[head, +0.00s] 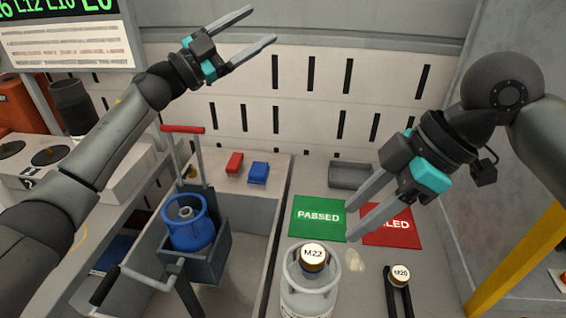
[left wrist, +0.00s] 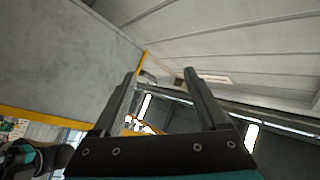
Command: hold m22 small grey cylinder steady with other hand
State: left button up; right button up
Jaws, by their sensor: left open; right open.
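The small grey cylinder (head: 310,288) stands upright at the front of the table, with a round tag reading M22 (head: 313,254) on its top. My right gripper (head: 351,218) is open and empty, above and a little to the right of the M22 cylinder, with its fingers pointing down and left. My left gripper (head: 262,24) is open and empty, raised high in front of the back wall, far from the cylinder. The cylinder's lower part is cut off by the frame edge.
A green PASSED mat (head: 316,228) and a red mat (head: 408,237) lie behind the cylinder. A round M20 tag (head: 400,275) sits on a dark stand at right. A blue cylinder (head: 189,236) stands in a cart at left. A grey tray (head: 349,176) lies at the back.

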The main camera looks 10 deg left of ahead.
pick_arm(q)
jog(key=s+d+f+m+g+h, duration=0.2)
jog(key=s+d+m+g, duration=0.25)
jog(key=d+g, duration=0.3)
jog(key=m+g+y, duration=0.7)
jog(key=g+y, duration=0.4)
jog(key=y, duration=0.5)
send_near(297, 246)
jog(key=x, duration=0.7)
jog(key=w+x, duration=0.1)
jog(key=x, duration=0.3)
jog(key=shift+f, duration=0.2)
jog(key=shift+a, duration=0.1)
jog(key=shift+c, duration=0.3)
grip_shut()
